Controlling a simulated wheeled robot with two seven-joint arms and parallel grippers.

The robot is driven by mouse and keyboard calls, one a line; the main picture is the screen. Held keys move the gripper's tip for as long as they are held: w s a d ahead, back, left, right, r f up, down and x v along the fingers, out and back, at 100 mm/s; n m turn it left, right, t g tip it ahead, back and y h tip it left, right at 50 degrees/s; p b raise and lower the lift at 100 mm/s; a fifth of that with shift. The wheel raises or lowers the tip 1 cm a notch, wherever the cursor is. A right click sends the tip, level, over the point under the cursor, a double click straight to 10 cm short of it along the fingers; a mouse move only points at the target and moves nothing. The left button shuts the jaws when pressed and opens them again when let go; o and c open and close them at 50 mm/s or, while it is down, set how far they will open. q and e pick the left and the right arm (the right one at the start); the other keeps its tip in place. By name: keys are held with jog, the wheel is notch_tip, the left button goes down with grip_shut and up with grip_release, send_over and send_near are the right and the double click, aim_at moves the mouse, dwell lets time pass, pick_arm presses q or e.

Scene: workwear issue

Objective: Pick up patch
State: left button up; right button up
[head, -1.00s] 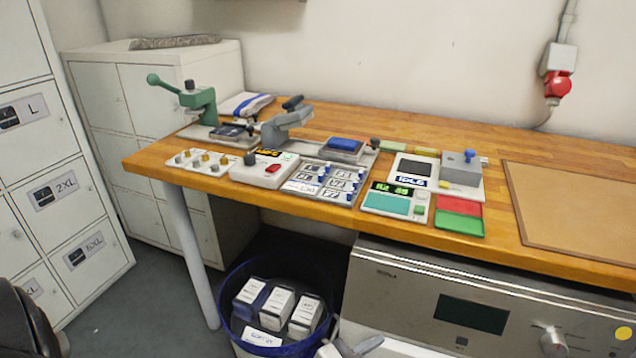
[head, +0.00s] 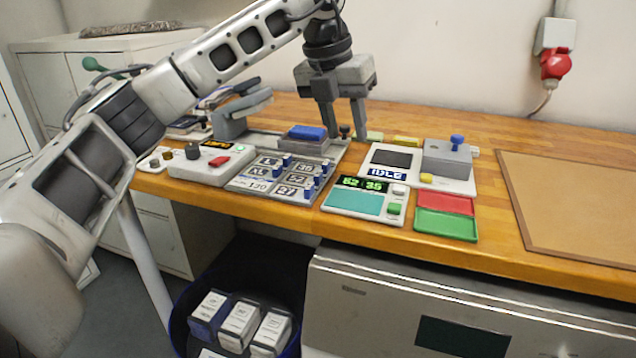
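A blue block (head: 307,132) on a grey base stands behind the tray, just left of and below the gripper. My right gripper is out of view.
A white control box (head: 200,167) is left of the tray. The display unit (head: 367,202), red-green tray (head: 447,227) and grey-topped device (head: 446,160) are to its right. A brown board (head: 580,205) lies farther right. A blue bin (head: 178,322) holds several boxes below.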

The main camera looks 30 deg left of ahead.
pick_arm(q)
jog(key=a+r+n+y, duration=0.2)
jog(key=a+r, duration=0.1)
jog(key=a, duration=0.3)
send_over(318, 173)
jog(key=s, duration=0.1)
jog(key=f, duration=0.8)
jog(key=shift+s+d+f+b, duration=0.1)
jog(key=shift+d+f+b, duration=0.2)
jog(key=shift+b, duration=0.1)
jog(key=shift+s+x, duration=0.15)
jog(key=shift+x, duration=1.35)
jog(key=shift+s+x, duration=0.2)
jog(key=shift+x, duration=1.3)
jog(key=shift+a, duration=0.1)
grip_shut()
